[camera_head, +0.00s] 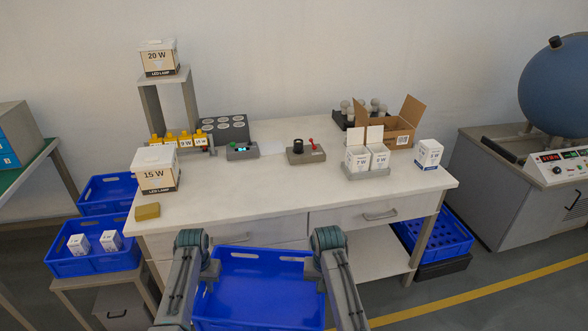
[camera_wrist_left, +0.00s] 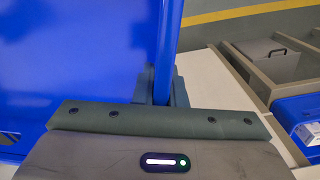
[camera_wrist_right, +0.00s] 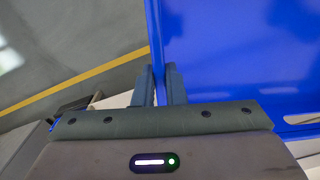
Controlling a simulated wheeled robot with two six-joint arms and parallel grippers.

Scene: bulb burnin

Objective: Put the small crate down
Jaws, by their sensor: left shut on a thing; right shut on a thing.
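The small blue crate (camera_head: 258,288) is empty as far as I see and is held between my two arms, in front of the worktable. My left gripper (camera_head: 212,268) is shut on its left wall; the wall also shows between the fingers in the left wrist view (camera_wrist_left: 167,50). My right gripper (camera_head: 312,268) is shut on its right wall, which shows in the right wrist view (camera_wrist_right: 155,40). The crate's far rim is close to the table's front edge. Its underside is hidden, so I cannot tell what is beneath it.
The white worktable (camera_head: 235,192) carries lamp boxes, an open carton (camera_head: 398,128) and small devices. A blue crate with two white boxes (camera_head: 75,265) stands on a low stand at the left. Another blue crate (camera_head: 440,240) is under the table's right end. Floor is clear at the front right.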

